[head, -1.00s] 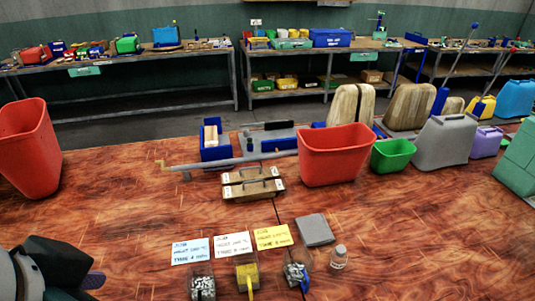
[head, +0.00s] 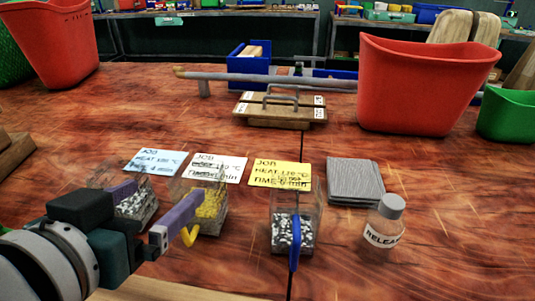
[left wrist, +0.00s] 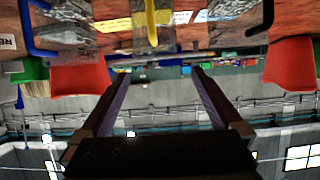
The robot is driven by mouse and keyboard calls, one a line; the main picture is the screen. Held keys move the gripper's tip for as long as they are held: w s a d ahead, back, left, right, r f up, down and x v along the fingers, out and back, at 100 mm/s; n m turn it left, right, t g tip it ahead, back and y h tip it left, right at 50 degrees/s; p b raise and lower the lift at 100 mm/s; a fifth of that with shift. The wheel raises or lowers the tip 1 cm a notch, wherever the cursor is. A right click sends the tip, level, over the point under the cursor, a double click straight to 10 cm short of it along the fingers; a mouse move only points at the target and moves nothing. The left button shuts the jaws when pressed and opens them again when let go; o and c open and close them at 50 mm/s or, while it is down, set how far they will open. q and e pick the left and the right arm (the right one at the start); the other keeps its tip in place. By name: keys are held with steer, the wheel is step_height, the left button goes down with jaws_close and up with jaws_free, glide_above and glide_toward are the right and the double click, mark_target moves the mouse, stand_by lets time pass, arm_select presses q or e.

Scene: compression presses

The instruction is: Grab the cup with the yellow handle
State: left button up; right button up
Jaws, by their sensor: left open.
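The clear cup with the yellow handle (head: 210,205) holds yellow granules and stands upright on the table, in the middle of a row of three cups. Its handle points toward me and also shows at the top of the left wrist view (left wrist: 151,20). My left gripper (head: 166,196) is open and empty, with its purple fingers beside the near left of this cup. One finger overlaps the left cup (head: 136,205), which holds black and white pellets. In the left wrist view, the fingers (left wrist: 158,80) are spread apart, with nothing between them. My right gripper is out of view.
A cup with a blue handle (head: 292,228) stands right of the yellow one. Job cards (head: 280,174) lie behind the cups. A wooden press plate (head: 280,112) and a red bin (head: 425,85) stand beyond.

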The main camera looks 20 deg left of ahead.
mark_target(206, 170)
arm_select(q)
steer(key=x, duration=0.4)
steer(key=shift+d+f, duration=0.2)
steer(key=shift+f, duration=0.1)
steer(key=shift+b+x, duration=0.35)
steer(key=shift+x, duration=2.85)
steer(key=shift+s+d+f, duration=0.1)
steer(key=shift+d+f, duration=0.05)
steer(key=shift+d, duration=0.05)
steer(key=shift+c, duration=0.2)
jaws_close()
